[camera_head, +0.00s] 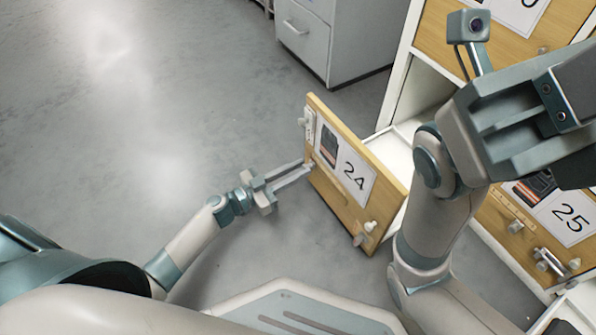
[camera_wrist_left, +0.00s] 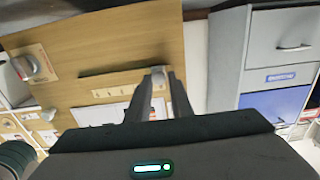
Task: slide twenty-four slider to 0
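The drawer marked 24 (camera_head: 333,200) stands pulled out, its wooden front facing my left arm. A narrow slider scale (camera_wrist_left: 112,90) with tick marks lies along that front, beside the 24 label (camera_head: 346,168). The slider's small grey knob (camera_wrist_left: 158,73) is at one end of the scale, near the front's left edge in the head view. My left gripper (camera_head: 307,166) reaches it from the left. In the left wrist view its fingers (camera_wrist_left: 160,85) stand on both sides of the knob and seem closed on it.
Drawer 24 also carries a round knob (camera_head: 371,227) and a latch (camera_head: 307,122). The drawer marked 25 (camera_head: 510,222) is to the right, behind my right arm. A grey cabinet (camera_head: 335,40) stands at the back. The floor at left is clear.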

